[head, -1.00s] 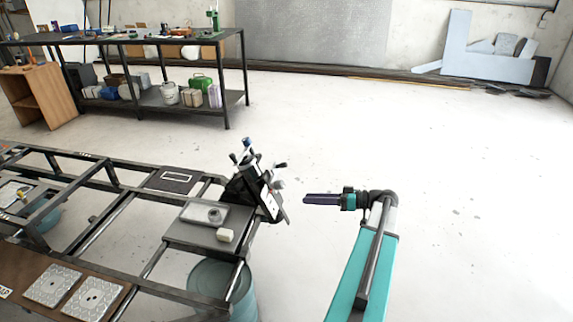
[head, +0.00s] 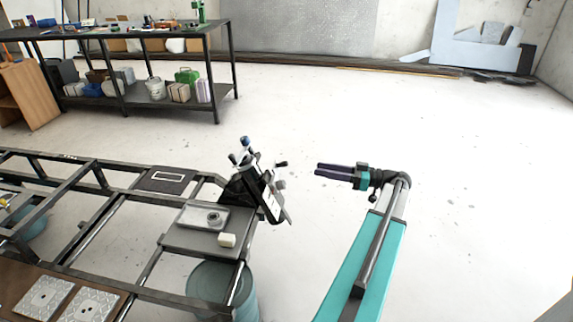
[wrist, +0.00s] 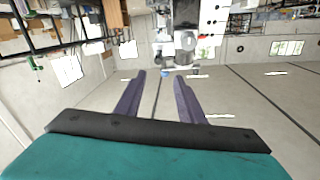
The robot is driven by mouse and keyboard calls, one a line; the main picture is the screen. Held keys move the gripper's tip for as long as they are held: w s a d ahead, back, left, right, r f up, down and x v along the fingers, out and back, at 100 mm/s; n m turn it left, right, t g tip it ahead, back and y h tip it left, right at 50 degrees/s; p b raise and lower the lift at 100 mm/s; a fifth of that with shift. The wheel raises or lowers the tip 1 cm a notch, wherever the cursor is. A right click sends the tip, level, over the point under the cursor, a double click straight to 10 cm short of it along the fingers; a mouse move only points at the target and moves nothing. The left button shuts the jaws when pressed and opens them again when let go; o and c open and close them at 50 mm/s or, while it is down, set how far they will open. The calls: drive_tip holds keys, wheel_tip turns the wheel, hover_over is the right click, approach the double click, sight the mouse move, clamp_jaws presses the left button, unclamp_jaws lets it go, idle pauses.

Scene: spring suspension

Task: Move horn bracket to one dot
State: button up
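My gripper (head: 318,170) is in free air to the right of the black frame's end. Its two dark purple fingers point left in the head view. In the wrist view the fingers (wrist: 160,77) stand apart with nothing between them. I cannot tell for sure which part is the horn bracket. A black clamp-like fixture (head: 252,184) with knobs and a pale panel is at the frame's right end. Two light patterned plates, one left (head: 44,298) and one right (head: 92,304), lie at lower left; their dot marks are too small to count.
A grey tray (head: 190,215) with a round metal part (head: 214,218) sits beside a cream block (head: 227,240) on the frame. A teal drum (head: 210,285) stands below. A black shelf (head: 170,106) is behind. The floor (head: 420,150) to the right is clear.

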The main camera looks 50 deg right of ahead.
sight(287, 164)
drive_tip(key=shift+p+x, duration=1.7)
drive_tip(key=shift+x, duration=5.05)
drive_tip(key=shift+d, duration=0.15)
clamp_jaws()
